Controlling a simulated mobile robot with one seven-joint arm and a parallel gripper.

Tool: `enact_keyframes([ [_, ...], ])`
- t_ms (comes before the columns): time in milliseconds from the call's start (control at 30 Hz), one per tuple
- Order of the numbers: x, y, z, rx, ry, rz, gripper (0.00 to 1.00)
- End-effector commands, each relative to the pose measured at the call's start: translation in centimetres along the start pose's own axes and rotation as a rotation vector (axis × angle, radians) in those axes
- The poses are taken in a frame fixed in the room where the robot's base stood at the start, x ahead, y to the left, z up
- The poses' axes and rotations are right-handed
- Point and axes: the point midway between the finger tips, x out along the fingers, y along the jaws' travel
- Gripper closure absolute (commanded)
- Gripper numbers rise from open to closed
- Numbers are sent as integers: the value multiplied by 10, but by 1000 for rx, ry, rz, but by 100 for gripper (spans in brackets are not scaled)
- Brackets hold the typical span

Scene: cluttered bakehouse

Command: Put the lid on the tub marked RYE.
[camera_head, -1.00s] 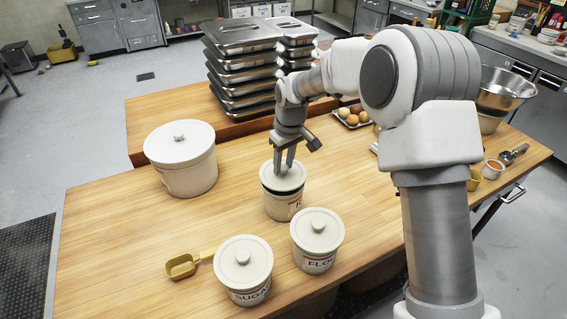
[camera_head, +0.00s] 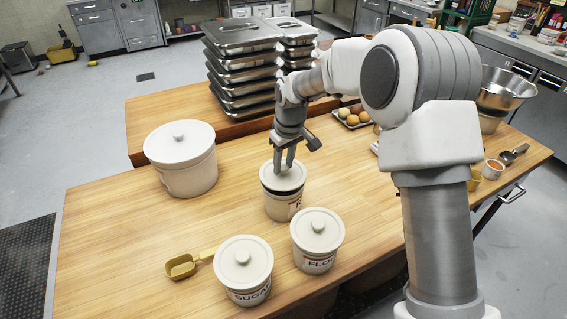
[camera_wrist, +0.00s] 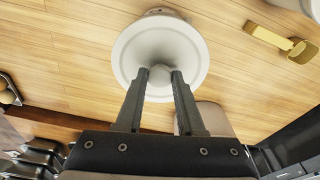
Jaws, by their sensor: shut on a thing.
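A cream tub (camera_head: 282,208) stands mid-table with a red and dark label, of which only the start, like an R, shows. Its pale round lid (camera_head: 291,181) is over its mouth, with a dark band between lid and tub wall. I cannot tell whether the lid is fully seated. My gripper (camera_head: 284,166) points down from above and is shut on the lid's knob. In the wrist view, the fingertips (camera_wrist: 160,76) pinch the knob at the middle of the lid (camera_wrist: 150,40), which hides most of the tub.
Lidded tubs marked SUGAR (camera_head: 245,275) and FLOUR (camera_head: 317,240) stand close in front. A large lidded tub (camera_head: 185,165) is at left. A yellow scoop (camera_head: 182,266) lies near the left front. Stacked metal trays (camera_head: 240,75) and eggs (camera_head: 352,116) are behind.

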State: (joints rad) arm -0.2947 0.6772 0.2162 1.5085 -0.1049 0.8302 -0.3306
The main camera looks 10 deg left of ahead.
Motion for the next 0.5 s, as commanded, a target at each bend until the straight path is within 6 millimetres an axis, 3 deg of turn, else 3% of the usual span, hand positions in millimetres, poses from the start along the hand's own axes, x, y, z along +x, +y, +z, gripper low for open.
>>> enact_keyframes([
  [500,7,0,1,0,0,0,100],
])
